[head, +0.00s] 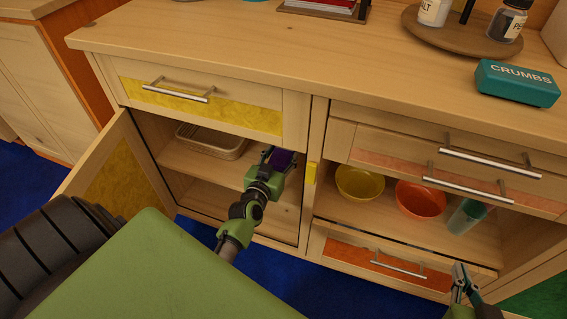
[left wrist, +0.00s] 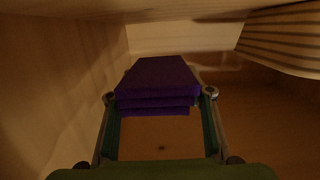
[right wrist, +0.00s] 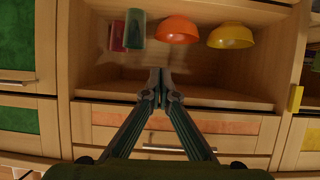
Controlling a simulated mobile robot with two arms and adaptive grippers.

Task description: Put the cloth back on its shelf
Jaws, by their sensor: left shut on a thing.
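The purple folded cloth (head: 284,159) is inside the open left cabinet, at its right side. My left gripper (head: 268,157) is shut on it, and the left wrist view shows the folded layers of the cloth (left wrist: 158,88) between the two fingers. The cloth is at the height of the upper compartment, near the shelf board (head: 190,164). I cannot tell whether it touches the board. My right gripper (head: 460,274) is empty in front of the right cabinet, its fingertips (right wrist: 160,78) together.
A shallow slatted tray (head: 212,140) stands on the same shelf, left of the cloth. The cabinet door (head: 118,170) hangs open at the left. A yellow bowl (head: 360,183), an orange bowl (head: 420,199) and a green cup (head: 466,215) stand in the right compartment.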

